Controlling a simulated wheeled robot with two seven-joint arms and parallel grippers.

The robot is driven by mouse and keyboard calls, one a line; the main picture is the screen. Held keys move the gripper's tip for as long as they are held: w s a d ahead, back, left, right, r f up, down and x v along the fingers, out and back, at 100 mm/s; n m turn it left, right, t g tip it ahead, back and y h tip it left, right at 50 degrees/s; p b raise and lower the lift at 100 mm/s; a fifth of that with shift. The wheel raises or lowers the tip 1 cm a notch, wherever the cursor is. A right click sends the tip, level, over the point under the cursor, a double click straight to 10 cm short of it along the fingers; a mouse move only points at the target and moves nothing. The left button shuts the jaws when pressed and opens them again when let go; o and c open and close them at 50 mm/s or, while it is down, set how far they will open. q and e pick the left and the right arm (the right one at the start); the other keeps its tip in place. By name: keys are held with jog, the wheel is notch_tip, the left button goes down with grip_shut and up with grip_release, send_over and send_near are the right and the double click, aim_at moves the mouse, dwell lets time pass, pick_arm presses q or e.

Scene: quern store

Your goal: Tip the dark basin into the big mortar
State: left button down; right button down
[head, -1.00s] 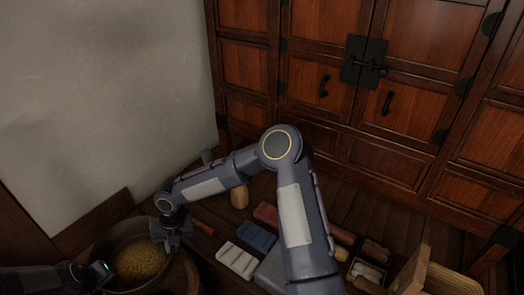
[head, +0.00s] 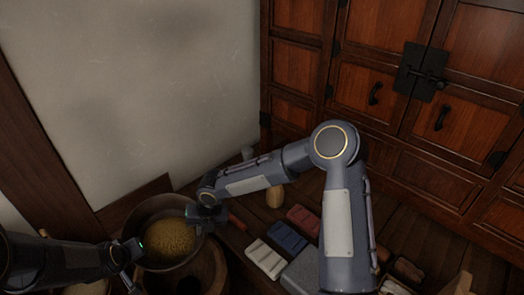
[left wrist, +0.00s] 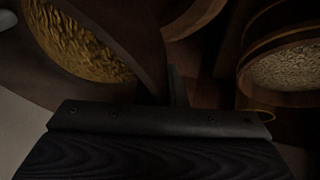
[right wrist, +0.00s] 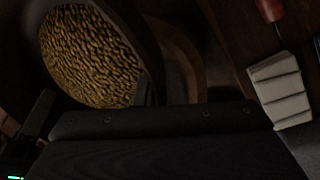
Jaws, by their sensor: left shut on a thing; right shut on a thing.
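The dark basin (head: 146,212) holds yellow grain (head: 170,240) and is at the lower left of the head view. It looks roughly level. My right gripper (head: 203,216) is shut on its right rim, and my left gripper (head: 134,252) is shut on its near left rim. The basin wall also shows in the left wrist view (left wrist: 146,40) and the right wrist view (right wrist: 148,40). The big wooden mortar (head: 216,268) stands below and to the right, partly hidden by the basin. I cannot tell the height gap between them.
White (head: 265,259), blue (head: 288,237) and red (head: 303,219) blocks lie right of the mortar, beside a grey block (head: 302,272). A tub of pale grain (left wrist: 285,68) shows in the left wrist view. A pale wall and wooden cabinet (head: 400,140) stand behind.

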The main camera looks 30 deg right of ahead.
pick_arm(q)
jog(key=shift+w+a+r, duration=0.1)
jog(key=shift+a, duration=0.05)
pick_arm(e)
jog(key=shift+d, duration=0.3)
